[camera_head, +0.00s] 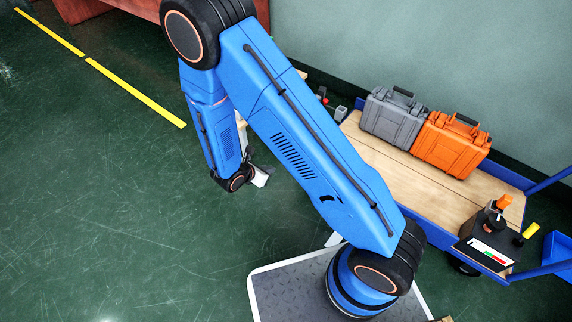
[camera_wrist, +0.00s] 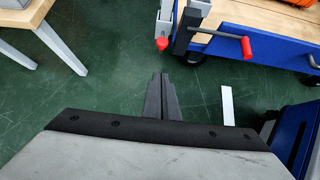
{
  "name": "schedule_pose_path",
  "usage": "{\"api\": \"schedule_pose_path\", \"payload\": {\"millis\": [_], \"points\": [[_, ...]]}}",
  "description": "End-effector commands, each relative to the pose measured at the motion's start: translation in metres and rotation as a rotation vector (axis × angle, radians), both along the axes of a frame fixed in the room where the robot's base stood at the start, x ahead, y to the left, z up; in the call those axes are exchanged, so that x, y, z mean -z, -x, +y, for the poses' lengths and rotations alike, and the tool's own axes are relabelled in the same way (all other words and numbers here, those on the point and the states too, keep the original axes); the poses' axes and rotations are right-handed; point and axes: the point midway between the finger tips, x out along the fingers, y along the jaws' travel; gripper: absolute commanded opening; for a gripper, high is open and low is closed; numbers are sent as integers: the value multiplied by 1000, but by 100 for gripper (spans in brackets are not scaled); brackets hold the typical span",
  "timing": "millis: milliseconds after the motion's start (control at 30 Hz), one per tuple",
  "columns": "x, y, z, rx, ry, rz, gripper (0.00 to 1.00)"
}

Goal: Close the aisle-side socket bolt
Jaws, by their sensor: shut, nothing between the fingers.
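In the wrist view, my gripper (camera_wrist: 160,80) has its two dark fingers together, with nothing between them, over green floor. Ahead of the fingertips, a dark upright socket post (camera_wrist: 183,32) stands at the corner of the blue-sided cart (camera_wrist: 282,47). A dark rod with a red grip (camera_wrist: 246,48) sticks out to the right from it, and seems to be a bolt handle. A red knob (camera_wrist: 162,43) hangs on a grey post just left. My fingers are apart from both red parts. I cannot tell which is the aisle-side bolt or its exact position.
In the head view, the wooden cart bed (camera_head: 375,160) carries a grey case (camera_head: 393,117) and an orange case (camera_head: 451,143). A dark box (camera_head: 487,245) with coloured knobs sits at its near end. A wooden-topped table (camera_wrist: 55,40) stands left in the wrist view. Open floor lies left.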

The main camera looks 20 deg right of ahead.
Motion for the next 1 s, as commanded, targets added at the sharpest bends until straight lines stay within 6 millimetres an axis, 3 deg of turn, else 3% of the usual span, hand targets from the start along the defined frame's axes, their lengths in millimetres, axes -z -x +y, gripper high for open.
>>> {"api": "schedule_pose_path", "payload": {"millis": [167,667,1000], "points": [[10,-6,-8,-1,2,2,0],[68,-42,-59,0,1,3,0],[68,-63,-87,-1,0,1,0]]}}
